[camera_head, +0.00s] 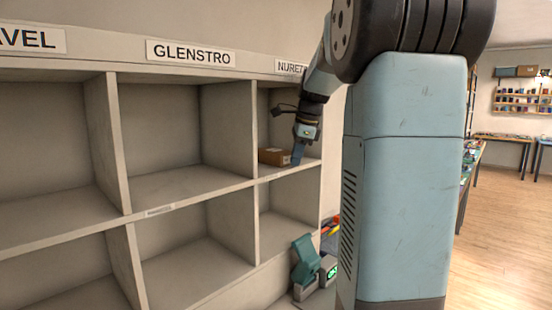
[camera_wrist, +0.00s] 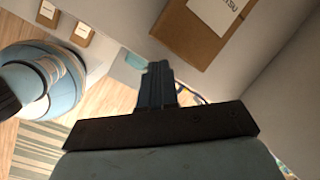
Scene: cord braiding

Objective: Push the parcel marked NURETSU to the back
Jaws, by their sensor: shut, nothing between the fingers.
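The parcel marked NURETSU is a brown box (camera_head: 270,156) on the floor of the upper right compartment, under the partly hidden sign (camera_head: 288,67) reading "NURE". In the wrist view the parcel (camera_wrist: 186,36) shows at the top, with a white label ending in "SU". My gripper (camera_head: 298,156) is at the front of that compartment, beside the parcel's right end in the head view. In the wrist view its fingers (camera_wrist: 157,70) are together and empty, below and left of the parcel. I cannot tell whether they touch it.
The GLENSTRO compartment (camera_head: 170,130) to the left is empty. Upright dividers (camera_head: 230,125) and the shelf's front edge (camera_head: 210,199) bound the compartments. A teal device (camera_head: 305,262) stands below right. Two small labelled brown items (camera_wrist: 82,34) show in the wrist view. Open floor lies right.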

